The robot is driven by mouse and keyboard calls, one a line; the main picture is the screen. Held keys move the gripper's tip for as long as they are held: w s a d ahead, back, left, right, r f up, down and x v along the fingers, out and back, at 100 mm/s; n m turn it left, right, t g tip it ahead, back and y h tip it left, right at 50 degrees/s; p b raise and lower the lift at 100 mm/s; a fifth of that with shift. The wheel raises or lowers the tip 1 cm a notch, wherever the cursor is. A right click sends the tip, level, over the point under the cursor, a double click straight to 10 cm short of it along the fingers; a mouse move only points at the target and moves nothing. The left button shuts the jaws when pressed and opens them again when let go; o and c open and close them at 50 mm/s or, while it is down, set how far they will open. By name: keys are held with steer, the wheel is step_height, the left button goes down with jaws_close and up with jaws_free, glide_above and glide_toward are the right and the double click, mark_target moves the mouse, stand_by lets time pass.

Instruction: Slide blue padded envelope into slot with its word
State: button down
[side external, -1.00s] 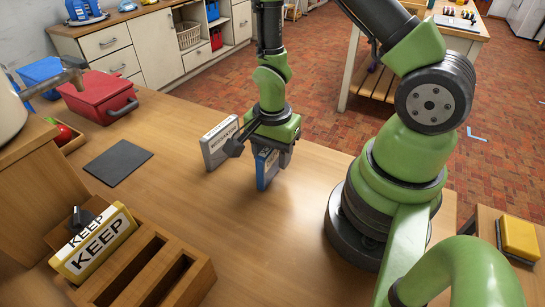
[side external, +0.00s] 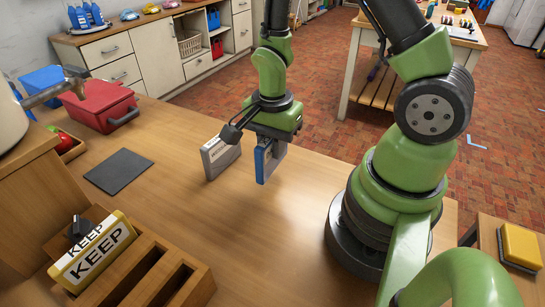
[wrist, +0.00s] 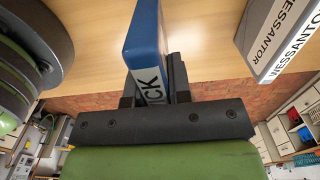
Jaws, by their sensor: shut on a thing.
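The blue padded envelope (side external: 266,162) is upright in my gripper (side external: 274,138), just above the wooden table. In the wrist view the blue envelope (wrist: 147,40) sits between the dark fingers of my gripper (wrist: 155,88); part of a white label ending in "CK" shows, the rest is hidden. The wooden slotted rack (side external: 203,287) stands at the lower left, well apart from my gripper. A yellow and white piece marked "KEEP" (side external: 98,250) leans in its left part. Two dark slots to its right look empty; no words show on them.
A pale grey lettered block (side external: 218,158) stands upright just left of the envelope; it also shows in the wrist view (wrist: 268,40). A dark flat mat (side external: 118,171) and a red lidded box (side external: 100,106) lie farther left. The table between envelope and rack is clear.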

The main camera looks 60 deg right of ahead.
step_height(320, 180, up, 5)
steer(key=shift+w, duration=0.1)
steer(key=w+a+r, duration=0.2)
steer(key=w+a, duration=0.2)
steer(key=a, duration=0.5)
step_height(320, 180, up, 3)
glide_above(153, 295)
steer(key=s, duration=0.1)
step_height(153, 295, down, 6)
steer(key=shift+s, duration=0.15)
steer(key=shift+a+f, duration=0.1)
steer(key=shift+f, duration=2.25)
steer(key=c, duration=1)
jaws_free()
steer(key=shift+o, duration=0.2)
